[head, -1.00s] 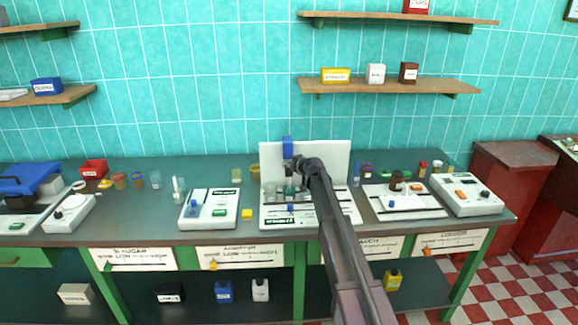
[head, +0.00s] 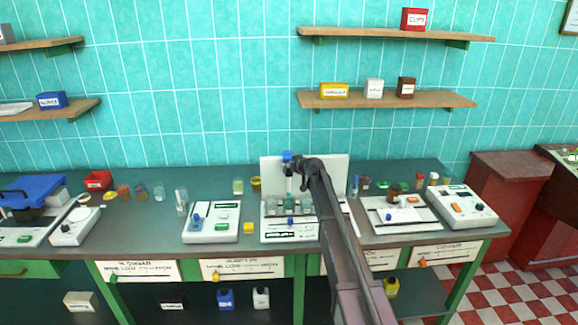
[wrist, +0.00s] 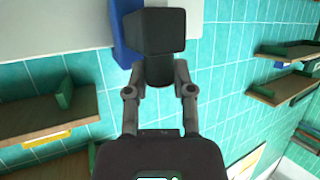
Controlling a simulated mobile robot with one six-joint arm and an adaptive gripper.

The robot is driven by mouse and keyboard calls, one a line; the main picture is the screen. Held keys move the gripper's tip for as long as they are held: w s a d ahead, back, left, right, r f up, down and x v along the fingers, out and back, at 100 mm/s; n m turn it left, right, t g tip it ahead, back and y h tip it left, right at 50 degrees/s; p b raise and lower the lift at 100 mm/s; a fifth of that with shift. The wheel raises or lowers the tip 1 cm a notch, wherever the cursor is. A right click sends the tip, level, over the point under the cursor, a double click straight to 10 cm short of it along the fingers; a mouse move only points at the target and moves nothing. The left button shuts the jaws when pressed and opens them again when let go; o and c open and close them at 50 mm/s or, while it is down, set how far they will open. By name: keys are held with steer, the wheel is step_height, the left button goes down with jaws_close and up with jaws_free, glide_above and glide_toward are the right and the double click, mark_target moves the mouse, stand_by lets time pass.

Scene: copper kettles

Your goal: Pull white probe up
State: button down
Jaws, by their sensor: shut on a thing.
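The bench instrument (head: 291,237) has a white base with several glass vials and a tall white back panel (head: 335,172). A blue block (head: 287,156) sits at the top of the panel; it also shows in the wrist view (wrist: 126,42). My gripper (head: 292,167) is in front of the panel, just below the blue block and above the vials. In the wrist view its fingers (wrist: 158,65) come together at a dark block.
A white device with a blue knob (head: 211,222) stands to the left. Another device (head: 405,215) with a brown bottle and a white meter (head: 463,206) stand to the right. Wooden shelves (head: 388,99) hang on the tiled wall above.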

mark_target(289, 180)
steer(key=shift+c, duration=2.2)
jaws_free()
steer(key=shift+f, duration=0.1)
step_height(289, 180, down, 7)
steer(key=b, duration=0.7)
steer(key=shift+f, duration=0.15)
steer(key=p+v, duration=0.5)
steer(key=v, duration=0.9)
steer(key=s+f+g+b, duration=0.1)
steer(key=s+f+g, duration=0.2)
steer(key=s, duration=0.7)
steer(key=s+a+f+m+g+h+b, duration=0.1)
steer(key=s+f+g+b, duration=0.1)
steer(key=s+f, duration=0.6)
steer(key=shift+s+a+f+g+h, duration=0.3)
steer(key=shift+s+g, duration=0.5)
steer(key=shift+s, duration=0.3)
